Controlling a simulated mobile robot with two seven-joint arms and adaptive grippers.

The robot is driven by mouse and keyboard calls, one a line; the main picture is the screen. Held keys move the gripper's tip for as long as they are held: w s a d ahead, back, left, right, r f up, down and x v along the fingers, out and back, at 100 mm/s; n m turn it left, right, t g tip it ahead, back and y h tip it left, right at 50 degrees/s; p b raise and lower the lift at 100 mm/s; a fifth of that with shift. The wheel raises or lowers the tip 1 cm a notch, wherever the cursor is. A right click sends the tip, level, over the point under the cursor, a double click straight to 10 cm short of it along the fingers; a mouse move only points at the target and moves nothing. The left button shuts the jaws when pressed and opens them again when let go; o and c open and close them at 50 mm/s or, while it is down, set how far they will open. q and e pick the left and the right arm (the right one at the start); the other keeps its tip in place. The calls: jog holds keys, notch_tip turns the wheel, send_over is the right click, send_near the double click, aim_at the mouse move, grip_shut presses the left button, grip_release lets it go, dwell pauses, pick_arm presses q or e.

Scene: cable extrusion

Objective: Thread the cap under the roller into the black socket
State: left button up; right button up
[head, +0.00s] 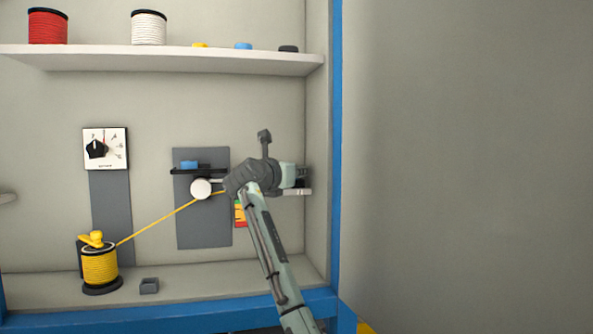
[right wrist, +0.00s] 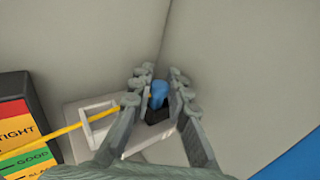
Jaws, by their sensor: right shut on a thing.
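In the right wrist view my right gripper (right wrist: 160,82) is shut on a blue cap (right wrist: 158,92). The black socket (right wrist: 157,113) shows directly below the cap, between the fingers; how deep the cap sits is unclear. The yellow cable (right wrist: 75,128) comes in from the left and passes behind the left finger, so its end is hidden. In the head view the cable (head: 160,217) runs from the yellow spool (head: 100,266) up to the white roller (head: 200,188) and on behind my right wrist.
A white bracket (right wrist: 92,112) with a square opening stands beside the fingers. A red-to-green tension gauge (right wrist: 22,135) is at its left. The cabinet's right wall is close. A shelf (head: 170,60) with spools and caps is above; a small grey box (head: 149,286) is below.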

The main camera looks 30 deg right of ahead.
jog(key=o, duration=0.9)
jog(key=v, duration=1.2)
jog(key=o, duration=1.1)
jog(key=shift+s+a, duration=0.15)
